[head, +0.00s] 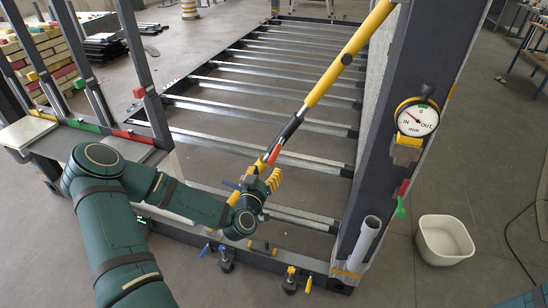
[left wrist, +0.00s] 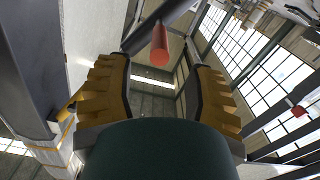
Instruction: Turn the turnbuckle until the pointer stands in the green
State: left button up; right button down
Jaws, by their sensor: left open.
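The turnbuckle (head: 335,68) is a long yellow tube that slants from the upper right down to a black, white and red lower end. My left gripper (head: 262,182) is open at that lower end. In the left wrist view, a red rod end (left wrist: 160,48) shows beyond the gap between the two yellow-padded fingers (left wrist: 162,92), and neither finger visibly touches it. The round white gauge (head: 416,118), marked IN, OUT and mm, hangs on the dark post at right. Its red pointer leans to the upper left, with a small green mark at the top. My right gripper is out of view.
The dark post (head: 385,130) stands right of the turnbuckle. A white bin (head: 444,240) stands on the floor at right. A grey tray (head: 90,146) with a coloured strip is at left. Clamps (head: 290,280) sit along the frame's near edge. Steel crossbars (head: 270,95) fill the middle.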

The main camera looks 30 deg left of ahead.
aim_at(273, 158)
pick_arm(q)
jog(key=x, duration=0.7)
jog(key=shift+w, duration=0.15)
jog(key=shift+o, duration=0.3)
grip_shut()
